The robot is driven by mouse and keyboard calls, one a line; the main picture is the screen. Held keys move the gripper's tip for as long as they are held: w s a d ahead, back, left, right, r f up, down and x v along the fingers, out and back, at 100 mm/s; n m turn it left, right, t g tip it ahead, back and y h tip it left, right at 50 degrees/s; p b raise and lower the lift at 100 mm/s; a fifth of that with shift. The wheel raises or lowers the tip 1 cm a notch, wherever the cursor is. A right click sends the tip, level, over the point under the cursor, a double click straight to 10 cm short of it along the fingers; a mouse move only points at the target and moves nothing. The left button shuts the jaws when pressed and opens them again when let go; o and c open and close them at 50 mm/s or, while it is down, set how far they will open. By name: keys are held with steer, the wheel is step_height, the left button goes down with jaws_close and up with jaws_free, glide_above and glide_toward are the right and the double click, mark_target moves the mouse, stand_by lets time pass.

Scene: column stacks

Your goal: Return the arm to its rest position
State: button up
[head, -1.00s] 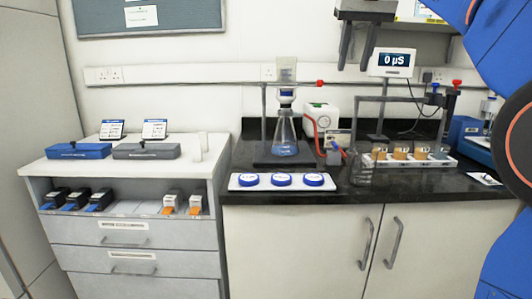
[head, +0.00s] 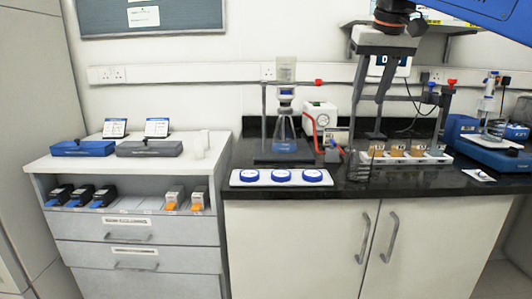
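My blue arm comes in from the top right corner.
A rack (head: 436,158) with several brown-filled columns stands below right of my gripper. A flask (head: 284,138) on a stand, a white tray (head: 236,179) with three blue-lidded dishes and a blue device (head: 488,146) share the bench. A drawer unit (head: 185,235) stands left.

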steer(key=s+d+f, duration=0.1)
steer(key=s+f, duration=0.7)
steer(key=f, duration=0.5)
steer(key=s+d+f, duration=0.2)
steer(key=s+f, duration=0.7)
steer(key=f, duration=0.4)
steer(key=s+d+f, duration=0.1)
steer(key=s+f, duration=0.8)
steer(key=f, duration=0.4)
steer(key=shift+s+d+f, duration=0.15)
steer(key=shift+f, duration=0.2)
